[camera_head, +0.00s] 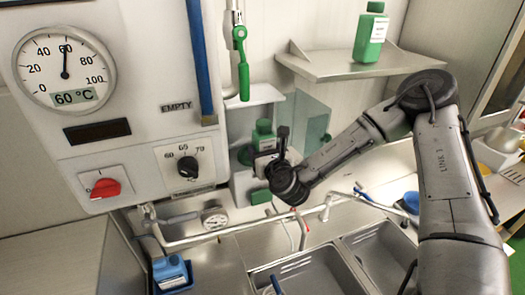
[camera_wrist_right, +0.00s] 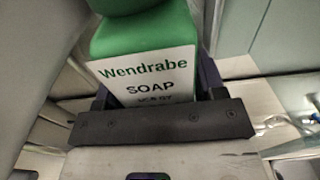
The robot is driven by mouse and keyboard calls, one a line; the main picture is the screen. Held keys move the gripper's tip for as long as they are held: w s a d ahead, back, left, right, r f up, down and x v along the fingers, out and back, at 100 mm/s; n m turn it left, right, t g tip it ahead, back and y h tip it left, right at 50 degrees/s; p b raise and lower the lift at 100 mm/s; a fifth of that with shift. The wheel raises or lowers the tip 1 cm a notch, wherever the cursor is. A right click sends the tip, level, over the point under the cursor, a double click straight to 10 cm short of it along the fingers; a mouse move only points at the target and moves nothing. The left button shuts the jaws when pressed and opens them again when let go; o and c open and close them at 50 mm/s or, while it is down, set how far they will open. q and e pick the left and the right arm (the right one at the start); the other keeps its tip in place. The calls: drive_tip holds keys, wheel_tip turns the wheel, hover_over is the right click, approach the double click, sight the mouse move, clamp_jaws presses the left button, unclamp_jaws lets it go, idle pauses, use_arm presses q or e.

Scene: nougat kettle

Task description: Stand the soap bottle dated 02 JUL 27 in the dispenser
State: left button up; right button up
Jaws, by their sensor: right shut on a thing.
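My right gripper (camera_head: 266,160) is shut on a green soap bottle (camera_head: 264,129) with a white label. In the right wrist view the same bottle (camera_wrist_right: 145,38) reads "Wendrabe SOAP"; the line below is partly hidden by the gripper and its date cannot be read. The gripper (camera_wrist_right: 155,115) crosses the lower label. The bottle is about upright at the wall dispenser (camera_head: 243,188), which has a pale housing and a translucent greenish cover (camera_head: 313,119) at the right. I cannot tell whether the bottle touches the dispenser's seat. My left gripper is not in view.
Another green soap bottle (camera_head: 371,36) stands on the metal wall shelf (camera_head: 335,65). A control panel (camera_head: 140,100) with a gauge and knobs is at the left. A green-handled valve (camera_head: 241,62) hangs above the dispenser. Pipes and sink basins (camera_head: 318,275) lie below.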

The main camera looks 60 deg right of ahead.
drive_tip(key=shift+x, duration=1.95)
drive_tip(key=shift+r+b+x, duration=0.1)
drive_tip(key=shift+b+x, duration=0.15)
drive_tip(key=shift+x, duration=0.7)
drive_tip(key=shift+r+b+x, duration=0.15)
drive_tip(key=shift+b+x, duration=0.05)
drive_tip(key=shift+x, duration=1.85)
drive_tip(key=shift+f+b, duration=0.7)
drive_tip(key=shift+b, duration=0.4)
drive_tip(key=shift+f, duration=0.1)
drive_tip(key=shift+f+b, duration=0.6)
drive_tip(key=shift+b, duration=0.3)
